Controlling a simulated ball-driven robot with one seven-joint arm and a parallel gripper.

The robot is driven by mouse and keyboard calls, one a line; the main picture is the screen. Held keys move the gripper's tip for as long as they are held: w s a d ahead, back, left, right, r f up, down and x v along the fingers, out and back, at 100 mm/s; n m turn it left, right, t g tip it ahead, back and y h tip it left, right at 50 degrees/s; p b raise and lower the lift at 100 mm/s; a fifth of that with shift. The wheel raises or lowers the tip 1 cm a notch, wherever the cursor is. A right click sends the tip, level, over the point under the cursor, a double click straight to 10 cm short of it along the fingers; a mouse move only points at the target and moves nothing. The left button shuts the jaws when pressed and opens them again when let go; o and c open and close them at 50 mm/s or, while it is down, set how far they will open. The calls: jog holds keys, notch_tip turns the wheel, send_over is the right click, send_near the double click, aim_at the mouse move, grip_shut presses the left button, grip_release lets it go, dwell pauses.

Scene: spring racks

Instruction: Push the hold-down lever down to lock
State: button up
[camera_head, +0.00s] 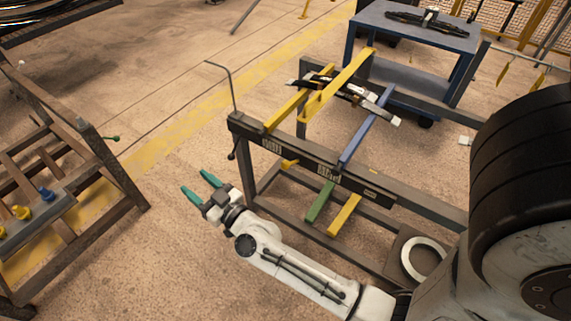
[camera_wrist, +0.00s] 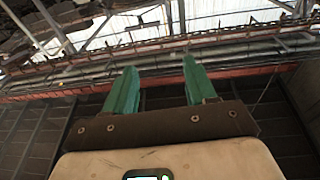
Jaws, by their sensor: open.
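A dark metal spring rack (camera_head: 300,155) stands in the middle of the head view. A long yellow bar (camera_head: 345,78), a shorter yellow bar (camera_head: 284,112) and a blue bar (camera_head: 366,126) slant across its upper part. A thin bent grey rod (camera_head: 231,85) rises upright at its left end. I cannot tell for sure which of these is the hold-down lever. My gripper (camera_head: 199,182), with green fingers, is open and empty, left of the rack and apart from it. The wrist view shows my gripper (camera_wrist: 159,64) open against the ceiling and wall, with no lever visible.
Dark leaf-spring parts (camera_head: 348,90) lie across the rack's top. Green (camera_head: 320,202) and yellow (camera_head: 344,214) bars stick out low at its front. A blue table (camera_head: 418,38) stands behind. Another rack (camera_head: 112,165) is at left.

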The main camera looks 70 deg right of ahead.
jog(key=s+d+f+m+g+h+b, duration=0.1)
jog(key=s+d+f+m+g+h, duration=0.15)
jog(key=d+m+g+h, duration=0.2)
jog(key=s+d+f+m+g+h+b, duration=0.1)
jog(key=s+d+f+m+g+h, duration=0.1)
jog(key=s+d+m+g+h, duration=0.3)
jog(key=m+g+h, duration=0.3)
jog(key=m+g, duration=0.1)
jog(key=g, duration=0.5)
send_near(285, 166)
jog(key=d, duration=0.3)
jog(key=shift+t+y, duration=0.25)
jog(key=d, duration=0.5)
jog(key=d+b, duration=0.1)
jog(key=d, duration=0.4)
jog(key=shift+w+d+f, duration=0.1)
jog(key=shift+w+f, duration=0.1)
jog(key=shift+c, duration=0.2)
grip_shut()
